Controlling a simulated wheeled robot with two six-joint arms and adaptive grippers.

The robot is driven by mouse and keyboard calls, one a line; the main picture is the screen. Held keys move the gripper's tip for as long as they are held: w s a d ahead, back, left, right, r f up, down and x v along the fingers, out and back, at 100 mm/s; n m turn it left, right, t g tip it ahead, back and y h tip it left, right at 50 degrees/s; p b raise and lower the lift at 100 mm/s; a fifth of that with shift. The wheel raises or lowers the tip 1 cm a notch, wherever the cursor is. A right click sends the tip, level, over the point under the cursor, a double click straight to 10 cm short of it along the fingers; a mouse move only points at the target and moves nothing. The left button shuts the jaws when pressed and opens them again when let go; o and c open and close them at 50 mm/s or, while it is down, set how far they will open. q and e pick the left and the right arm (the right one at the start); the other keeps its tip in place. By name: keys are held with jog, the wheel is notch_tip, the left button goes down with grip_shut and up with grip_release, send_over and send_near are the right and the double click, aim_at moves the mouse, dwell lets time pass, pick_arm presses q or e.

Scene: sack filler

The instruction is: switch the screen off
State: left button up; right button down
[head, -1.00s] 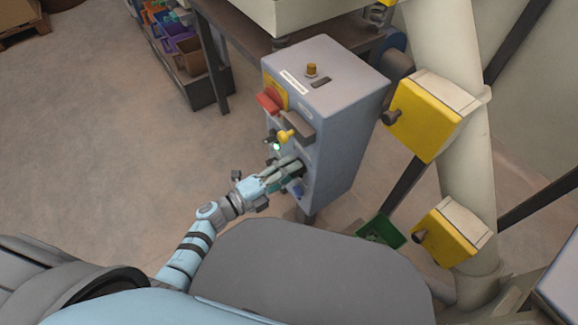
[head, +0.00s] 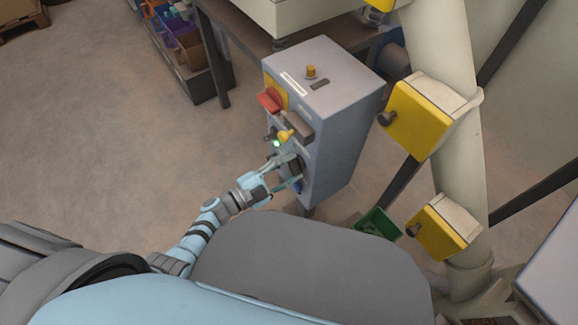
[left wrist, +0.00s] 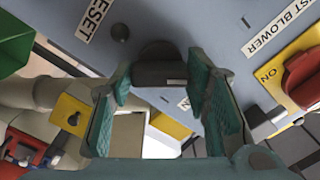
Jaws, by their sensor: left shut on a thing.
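The grey control box (head: 338,130) stands at the middle of the head view, with its controls on the left face. My left gripper (head: 284,173) is at the lower part of that face. It is shut on a black knob (left wrist: 160,68), with one teal-padded finger on each side of it in the left wrist view. The label by the knob is mostly hidden, so I cannot read it. A small green lamp (head: 277,143) glows above the gripper. No screen can be made out for certain. My right gripper is not in view.
A red switch (head: 270,99) on a yellow plate and a yellow knob (head: 285,135) sit above my gripper. A "RESET" label (left wrist: 95,18) is near the black knob. Yellow boxes (head: 418,116) on a pale post stand at right. A green bin (head: 378,223) is below.

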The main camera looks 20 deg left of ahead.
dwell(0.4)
pick_arm(q)
jog(key=o, duration=1.2)
jog(key=shift+c, duration=0.2)
jog(key=v, duration=1.2)
